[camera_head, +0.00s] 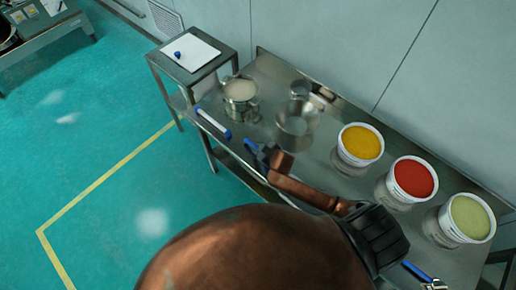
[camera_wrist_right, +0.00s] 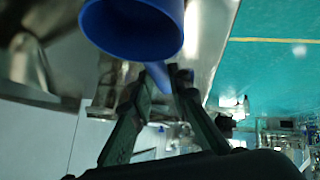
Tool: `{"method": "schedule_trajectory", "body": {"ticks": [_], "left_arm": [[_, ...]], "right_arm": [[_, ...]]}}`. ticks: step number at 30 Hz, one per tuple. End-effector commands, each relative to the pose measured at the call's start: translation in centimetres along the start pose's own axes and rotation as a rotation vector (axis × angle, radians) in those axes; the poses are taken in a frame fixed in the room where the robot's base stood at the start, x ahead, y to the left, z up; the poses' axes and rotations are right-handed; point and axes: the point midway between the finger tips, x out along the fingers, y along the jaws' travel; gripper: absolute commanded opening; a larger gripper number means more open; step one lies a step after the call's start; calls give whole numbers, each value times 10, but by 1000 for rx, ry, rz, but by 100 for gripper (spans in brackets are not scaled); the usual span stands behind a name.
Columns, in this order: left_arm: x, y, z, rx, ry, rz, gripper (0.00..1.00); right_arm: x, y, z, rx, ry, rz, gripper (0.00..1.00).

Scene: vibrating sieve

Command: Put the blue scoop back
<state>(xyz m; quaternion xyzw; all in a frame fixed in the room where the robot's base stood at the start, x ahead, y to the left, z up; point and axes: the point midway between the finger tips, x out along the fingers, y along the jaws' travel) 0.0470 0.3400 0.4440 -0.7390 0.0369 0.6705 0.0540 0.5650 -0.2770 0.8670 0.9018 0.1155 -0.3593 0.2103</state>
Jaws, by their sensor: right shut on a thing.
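The blue scoop (camera_wrist_right: 135,25) fills the top of the right wrist view, with its round cup open towards the camera. My right gripper (camera_wrist_right: 166,78) is shut on its blue handle, which shows between the two dark fingers. In the head view my right gripper (camera_head: 268,160) is over the near edge of the steel table, with a small blue part of the scoop (camera_head: 250,147) showing beside it. The rest of the scoop is hidden or too small to make out there. My left gripper is not in view.
On the steel table (camera_head: 330,105) stand a steel pot (camera_head: 240,98), shiny metal vessels (camera_head: 295,125) and tubs of yellow (camera_head: 361,143), red (camera_head: 412,178) and pale green (camera_head: 468,217) material. A white and blue tool (camera_head: 213,123) lies near the left edge. A side stand (camera_head: 165,65) holds a white sheet.

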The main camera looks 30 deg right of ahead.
Motion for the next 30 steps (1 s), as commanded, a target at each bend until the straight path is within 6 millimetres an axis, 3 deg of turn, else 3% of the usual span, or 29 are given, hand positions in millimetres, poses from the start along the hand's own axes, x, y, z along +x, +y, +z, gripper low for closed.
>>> {"method": "schedule_trajectory", "body": {"ticks": [22,23,30], "left_arm": [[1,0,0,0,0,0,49],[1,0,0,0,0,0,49],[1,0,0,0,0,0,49]], "right_arm": [[3,-1,3,-1,1,0,0],[3,-1,3,0,0,0,17],[4,-1,3,0,0,0,33]]}}
